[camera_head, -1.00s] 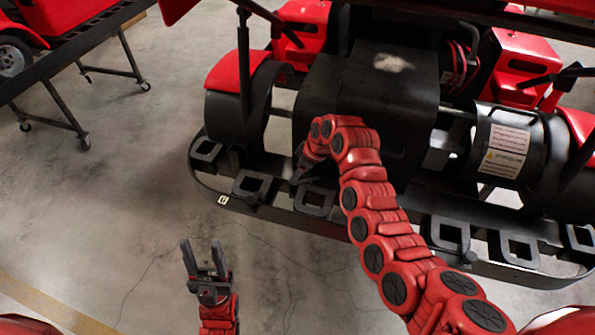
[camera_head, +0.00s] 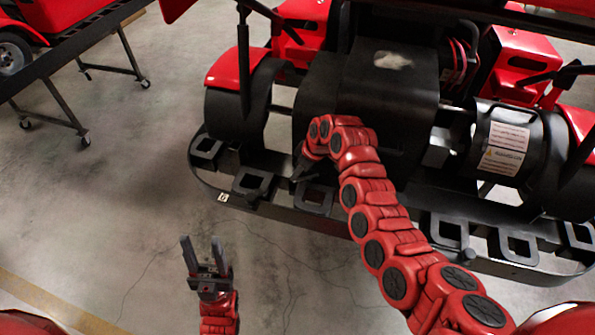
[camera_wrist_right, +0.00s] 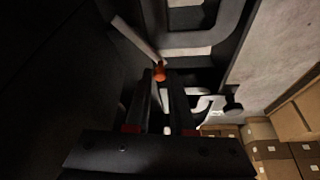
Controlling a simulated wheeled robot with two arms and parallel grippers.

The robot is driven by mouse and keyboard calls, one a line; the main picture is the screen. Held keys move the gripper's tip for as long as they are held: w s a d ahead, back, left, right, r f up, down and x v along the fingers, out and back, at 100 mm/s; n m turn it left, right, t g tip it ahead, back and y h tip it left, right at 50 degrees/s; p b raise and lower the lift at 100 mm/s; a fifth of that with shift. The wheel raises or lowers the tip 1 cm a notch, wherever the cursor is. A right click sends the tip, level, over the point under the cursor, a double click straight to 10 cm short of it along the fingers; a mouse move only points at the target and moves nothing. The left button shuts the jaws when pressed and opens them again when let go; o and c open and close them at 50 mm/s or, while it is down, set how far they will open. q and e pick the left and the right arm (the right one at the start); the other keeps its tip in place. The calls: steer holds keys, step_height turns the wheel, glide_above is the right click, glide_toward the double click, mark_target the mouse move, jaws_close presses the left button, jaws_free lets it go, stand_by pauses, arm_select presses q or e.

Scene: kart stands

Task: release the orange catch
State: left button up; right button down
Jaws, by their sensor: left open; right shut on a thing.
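The orange catch (camera_wrist_right: 160,72) shows in the right wrist view as a small orange knob at the tips of my right gripper's fingers (camera_wrist_right: 161,86). My right gripper is shut on it. A pale bar runs up to the left from the knob. In the head view my right gripper (camera_head: 301,168) is at the kart's black front frame, partly hidden by my red arm, and the catch cannot be seen there. My left gripper (camera_head: 204,258) is open and empty, over the floor in front of the frame.
The kart's black bumper frame (camera_head: 262,208) with square loops runs across the front. A black cylinder with a white label (camera_head: 507,146) is at the right. A wheeled stand (camera_head: 62,115) is at far left. Boxes (camera_wrist_right: 275,150) show in the wrist view.

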steer(key=shift+w+a+f+m+b, duration=0.15)
steer(key=shift+a+f+m+b, duration=0.1)
steer(key=shift+m+b, duration=0.25)
steer(key=shift+w+m+b, duration=0.2)
steer(key=shift+m+b, duration=0.2)
steer(key=shift+b, duration=0.15)
steer(key=shift+w+m+t+h+b, duration=0.3)
steer(key=shift+m+t+h+b, duration=0.15)
steer(key=shift+m+b, duration=0.3)
steer(key=shift+r+m, duration=0.25)
steer(key=c, duration=0.8)
jaws_free()
steer(key=shift+w, duration=0.1)
